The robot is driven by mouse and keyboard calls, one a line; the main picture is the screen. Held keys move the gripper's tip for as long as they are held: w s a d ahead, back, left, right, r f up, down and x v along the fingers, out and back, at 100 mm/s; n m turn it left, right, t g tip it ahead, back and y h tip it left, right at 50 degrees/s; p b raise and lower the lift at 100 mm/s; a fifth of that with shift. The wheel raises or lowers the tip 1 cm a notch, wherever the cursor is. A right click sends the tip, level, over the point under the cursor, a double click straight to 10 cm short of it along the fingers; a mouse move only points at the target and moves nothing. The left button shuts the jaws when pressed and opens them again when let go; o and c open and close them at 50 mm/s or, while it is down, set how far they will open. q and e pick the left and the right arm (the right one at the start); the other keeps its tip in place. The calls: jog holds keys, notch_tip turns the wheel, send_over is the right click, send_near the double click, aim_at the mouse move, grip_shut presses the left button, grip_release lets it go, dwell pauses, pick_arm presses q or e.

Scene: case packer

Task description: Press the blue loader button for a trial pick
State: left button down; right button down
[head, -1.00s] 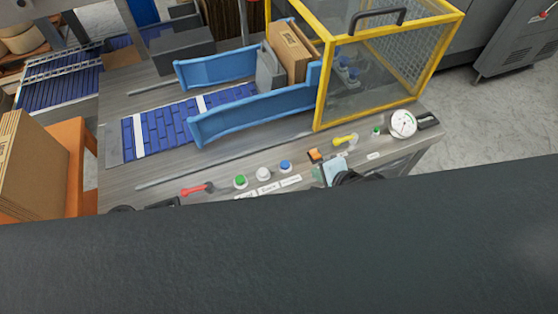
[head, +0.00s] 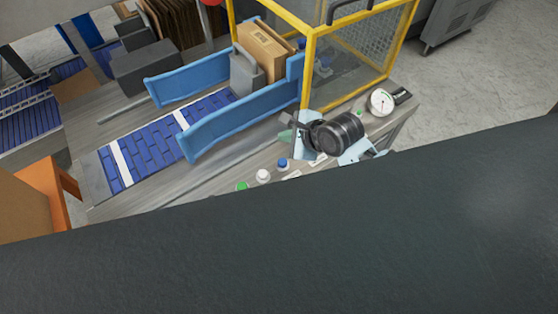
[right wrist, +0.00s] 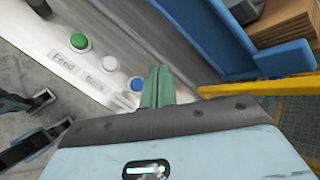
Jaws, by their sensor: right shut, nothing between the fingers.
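The blue button (head: 283,163) is at the right end of a row on the machine's front ledge, after a green button (head: 242,186) and a white button (head: 263,175). In the right wrist view the blue button (right wrist: 137,84) shows just left of my fingertips. My right gripper (head: 288,135) is shut and empty; its green fingers (right wrist: 158,88) are together. In the head view the fingertips appear above and beyond the blue button, apart from it in the picture. The height of the gap is unclear. My left gripper is not identifiable in the head view.
A yellow-framed guard (head: 310,65) stands close behind the right gripper. Blue guide rails (head: 235,118) flank the conveyor (head: 150,145). A round gauge (head: 382,101) is to the right. Dark finger-like parts (right wrist: 45,98) show at the wrist view's left edge; whose they are is unclear.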

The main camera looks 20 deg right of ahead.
pick_arm(q)
jog(key=shift+d, duration=0.1)
dwell(0.3)
pick_arm(e)
send_over(286, 164)
notch_tip(286, 164, down, 8)
jog(key=shift+r, duration=0.25)
jog(key=shift+f+b, duration=0.45)
jog(key=shift+f, duration=0.2)
pick_arm(q)
jog(key=shift+s+d+f, duration=0.1)
jog(key=shift+s+f, duration=0.6)
jog(key=shift+f, duration=0.05)
jog(key=shift+w+r, duration=0.15)
dwell(0.8)
pick_arm(e)
jog(key=shift+f, duration=0.15)
